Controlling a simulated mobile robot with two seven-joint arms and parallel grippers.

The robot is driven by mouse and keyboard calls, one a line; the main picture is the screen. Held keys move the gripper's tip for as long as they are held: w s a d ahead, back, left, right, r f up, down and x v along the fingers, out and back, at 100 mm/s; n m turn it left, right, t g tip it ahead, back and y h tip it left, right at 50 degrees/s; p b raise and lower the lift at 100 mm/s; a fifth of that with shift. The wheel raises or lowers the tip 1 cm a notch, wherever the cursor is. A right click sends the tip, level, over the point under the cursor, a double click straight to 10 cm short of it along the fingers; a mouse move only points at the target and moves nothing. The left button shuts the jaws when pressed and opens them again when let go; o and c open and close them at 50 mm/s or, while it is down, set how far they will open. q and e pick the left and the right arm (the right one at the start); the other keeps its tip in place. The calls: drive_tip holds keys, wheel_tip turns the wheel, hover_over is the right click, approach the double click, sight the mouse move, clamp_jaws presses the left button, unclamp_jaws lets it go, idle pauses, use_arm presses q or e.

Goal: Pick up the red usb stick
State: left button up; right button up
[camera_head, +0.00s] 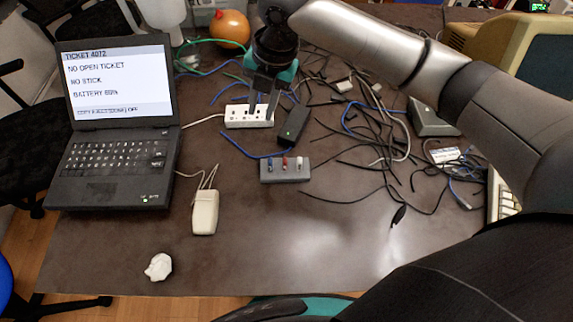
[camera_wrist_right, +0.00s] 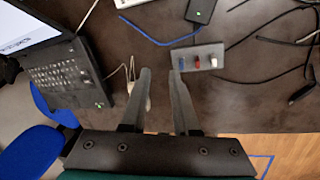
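The red usb stick (camera_head: 285,162) stands upright in a small grey holder (camera_head: 305,174), between a blue stick (camera_head: 270,163) and a white stick (camera_head: 299,161). In the right wrist view the red stick (camera_wrist_right: 197,62) and the holder (camera_wrist_right: 207,50) lie just beyond and to the right of my fingertips. My right gripper (camera_head: 262,112) points down, its fingers in front of the white power strip, behind and a little left of the holder. In the wrist view the gripper (camera_wrist_right: 161,72) is open, with nothing between its fingers. My left gripper is not in view.
A white power strip (camera_head: 236,116) and a black adapter (camera_head: 293,126) sit behind the holder. Tangled black cables (camera_head: 365,135) cover the right. A laptop (camera_head: 110,185), beige mouse (camera_head: 204,213) and crumpled paper (camera_head: 158,267) are left. The front middle table is clear.

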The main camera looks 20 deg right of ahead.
drive_tip(key=s+d+n+g+h, duration=0.1)
drive_tip(key=s+d+n+h, duration=0.1)
drive_tip(key=s+d+n, duration=0.15)
drive_tip(key=b, duration=0.3)
hover_over(285, 160)
drive_tip(key=f, duration=0.8)
drive_tip(key=shift+w+a+f, duration=0.15)
drive_tip(key=shift+w+f, duration=0.05)
drive_tip(key=shift+f, duration=0.45)
drive_tip(key=f+b, duration=0.1)
drive_tip(key=f, duration=0.1)
drive_tip(key=f+b, duration=0.1)
drive_tip(key=f, duration=0.1)
drive_tip(key=shift+s+f, duration=0.2)
drive_tip(key=shift+f, duration=0.3)
clamp_jaws()
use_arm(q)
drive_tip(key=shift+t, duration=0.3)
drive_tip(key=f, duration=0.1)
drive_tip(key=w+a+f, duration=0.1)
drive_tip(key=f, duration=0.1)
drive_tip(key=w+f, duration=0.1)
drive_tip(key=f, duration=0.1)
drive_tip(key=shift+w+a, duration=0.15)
